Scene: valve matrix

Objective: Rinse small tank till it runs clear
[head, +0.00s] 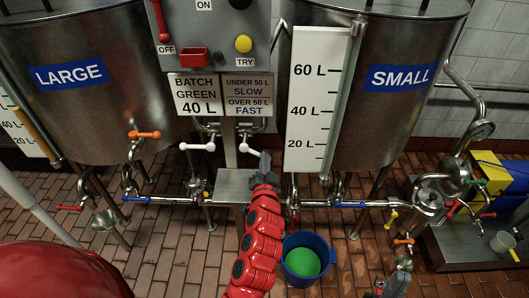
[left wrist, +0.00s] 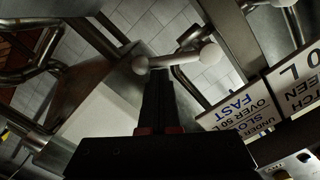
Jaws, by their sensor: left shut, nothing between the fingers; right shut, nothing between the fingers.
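The small tank (head: 385,120) stands at the right in the head view, with a level board (head: 312,100) marked 20 to 60 L. A white-handled valve (head: 247,148) under the middle signs has my left gripper (head: 264,160) beside its right end. In the left wrist view the shut fingers (left wrist: 158,80) point at the white handle (left wrist: 182,60); I cannot tell whether they touch it. A blue bucket (head: 320,272) with green liquid (head: 302,262) stands on the floor. My right gripper (head: 397,279) is low at the right, shut and empty.
The large tank (head: 95,115) is at the left. A control box (head: 218,30) has a red lever (head: 160,20) near OFF and a yellow button (head: 243,44). Pipes with blue, orange and red handles run low. A pump cart (head: 475,240) stands right.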

